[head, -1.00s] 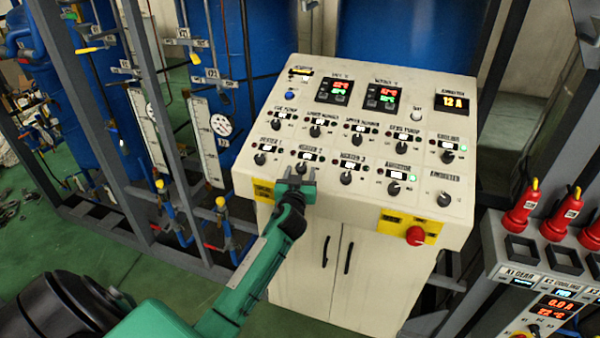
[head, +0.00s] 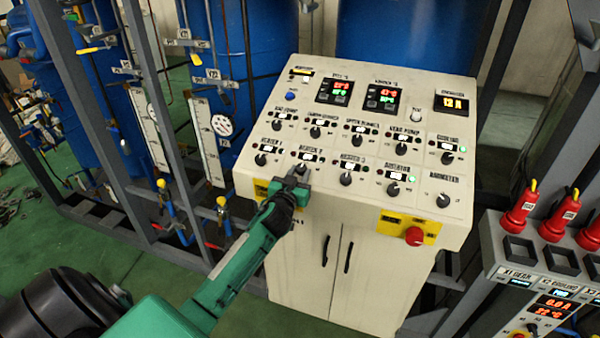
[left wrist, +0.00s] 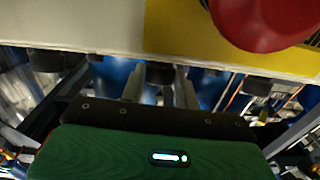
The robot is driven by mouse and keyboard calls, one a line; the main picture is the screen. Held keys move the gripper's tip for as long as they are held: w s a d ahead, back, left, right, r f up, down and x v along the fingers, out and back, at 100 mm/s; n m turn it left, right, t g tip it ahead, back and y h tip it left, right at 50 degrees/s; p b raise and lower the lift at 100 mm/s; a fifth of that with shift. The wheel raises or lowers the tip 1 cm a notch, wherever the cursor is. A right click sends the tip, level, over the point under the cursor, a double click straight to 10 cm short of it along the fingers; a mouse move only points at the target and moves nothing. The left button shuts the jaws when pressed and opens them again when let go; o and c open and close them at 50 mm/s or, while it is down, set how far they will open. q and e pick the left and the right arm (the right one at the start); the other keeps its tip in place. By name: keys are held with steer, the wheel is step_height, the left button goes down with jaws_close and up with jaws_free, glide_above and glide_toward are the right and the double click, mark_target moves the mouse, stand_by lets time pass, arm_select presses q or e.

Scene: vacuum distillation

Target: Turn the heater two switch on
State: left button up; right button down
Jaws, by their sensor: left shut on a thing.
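The heater two switch (head: 300,168) is a small black knob in the lower row of the sloped cream control panel, under the "Heater 2" label. My left gripper (head: 297,177) reaches it from the panel's lower front edge and is shut on the knob. Its jaws hide much of the knob. In the left wrist view the two grey fingers (left wrist: 160,88) stand on either side of a dark knob (left wrist: 160,74). My right gripper is not in view.
Heater 1 knob (head: 261,160) and heater 3 knob (head: 345,179) flank the switch closely. A red emergency button (head: 414,236) on a yellow plate sits on the panel's front edge; a red button (left wrist: 262,22) also shows in the left wrist view. Blue tanks and pipes stand behind.

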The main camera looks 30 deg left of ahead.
arm_select(q)
steer(key=m+h, duration=0.3)
steer(key=shift+a+t, duration=0.3)
steer(key=shift+a, duration=0.05)
steer(key=m+h, duration=0.3)
steer(key=shift+a+h, duration=0.25)
steer(key=shift+h, duration=0.05)
steer(key=m+h, duration=0.1)
steer(key=m+g+h, duration=0.2)
steer(key=m+h, duration=0.1)
steer(key=shift+w+a+r, duration=0.1)
steer(key=shift+a+r, duration=0.1)
steer(key=shift+a, duration=0.1)
steer(key=shift+m+g+h, duration=0.5)
steer(key=shift+m+h, duration=0.2)
steer(key=shift+h, duration=0.2)
steer(key=shift+m+g+h, duration=0.3)
steer(key=shift+m, duration=0.2)
steer(key=o, duration=1)
steer(key=shift+f, duration=0.1)
